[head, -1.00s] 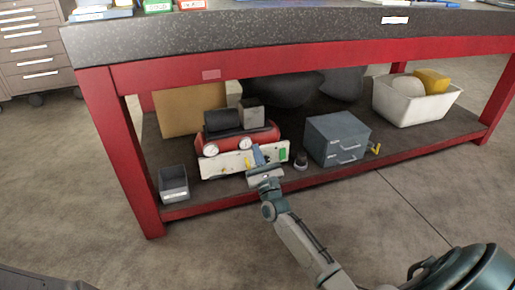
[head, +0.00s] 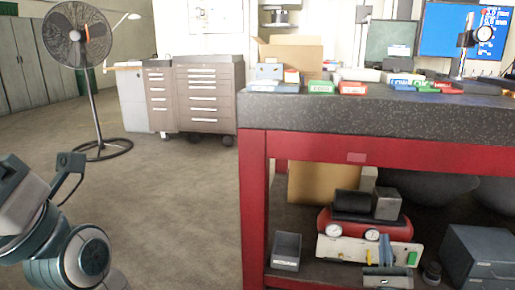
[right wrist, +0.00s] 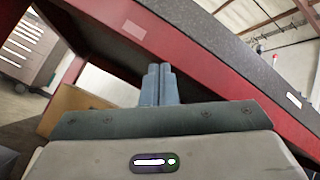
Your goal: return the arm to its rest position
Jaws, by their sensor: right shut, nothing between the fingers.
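My right gripper (head: 384,246) shows at the bottom right of the head view, its blue-grey fingers together and empty. It is in front of the white panel (head: 340,248) below a red compressor (head: 345,226) at the workbench's lower shelf; I cannot tell whether it touches anything. In the right wrist view its closed fingers (right wrist: 157,84) point toward the bench's red frame (right wrist: 145,32). My left arm's links show at the lower left of the head view, but the left gripper is out of the picture.
The red workbench leg (head: 254,210) and dark worktop (head: 370,115) stand close by. A grey bin (head: 286,250) and a grey-blue case (head: 478,252) flank the compressor. A fan (head: 80,45) and drawer cabinet (head: 205,97) stand farther back. The floor left of the bench is clear.

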